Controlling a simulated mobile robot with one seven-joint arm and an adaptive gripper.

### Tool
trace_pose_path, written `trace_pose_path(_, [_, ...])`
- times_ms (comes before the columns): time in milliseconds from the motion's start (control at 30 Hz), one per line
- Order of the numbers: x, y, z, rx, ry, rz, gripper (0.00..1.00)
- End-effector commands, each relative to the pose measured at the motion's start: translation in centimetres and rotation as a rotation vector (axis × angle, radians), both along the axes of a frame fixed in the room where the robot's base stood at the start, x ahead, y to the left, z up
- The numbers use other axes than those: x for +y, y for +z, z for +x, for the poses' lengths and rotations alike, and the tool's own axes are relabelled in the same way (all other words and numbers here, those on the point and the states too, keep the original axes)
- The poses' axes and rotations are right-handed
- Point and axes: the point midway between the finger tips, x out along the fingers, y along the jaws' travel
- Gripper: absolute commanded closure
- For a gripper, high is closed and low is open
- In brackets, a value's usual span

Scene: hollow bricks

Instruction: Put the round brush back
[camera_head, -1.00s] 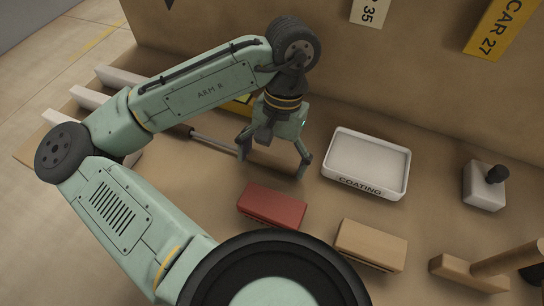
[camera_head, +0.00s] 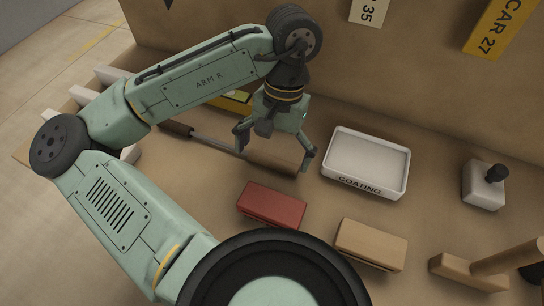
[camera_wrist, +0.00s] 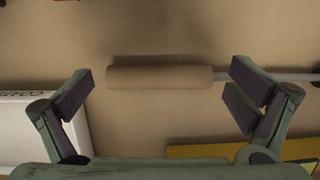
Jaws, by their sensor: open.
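The round brush has a tan cylinder head (camera_head: 270,161) on a thin metal rod with a dark brown handle (camera_head: 176,129). It lies at a slant on the brown tabletop left of the white tray. My gripper (camera_head: 271,157) is open over the head, one finger toward the rod side and one near the head's right end. In the wrist view, the cylinder (camera_wrist: 160,77) lies lengthwise between my spread fingertips (camera_wrist: 162,84), with gaps at both sides. The rod runs on past the right finger. I cannot tell the remaining height.
A white tray marked COATING (camera_head: 395,187) is close right of my gripper. A red brick (camera_head: 272,205) and a tan brick (camera_head: 371,243) lie in front. A white block with a black knob (camera_head: 484,186) and a wooden mallet (camera_head: 468,272) are farther right. A wall stands behind.

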Motion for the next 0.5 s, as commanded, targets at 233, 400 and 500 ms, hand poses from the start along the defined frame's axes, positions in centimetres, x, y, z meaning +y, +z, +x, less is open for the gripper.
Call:
trace_pose_path(233, [-0.6,5.2,1.2,-0.005,0.002,0.004,0.0])
trace_pose_path(400, [-1.0,8.3,1.8,-0.004,0.0,0.002,0.0])
trace_pose_path(500, [-1.1,9.4,2.1,-0.002,0.001,0.002,0.0])
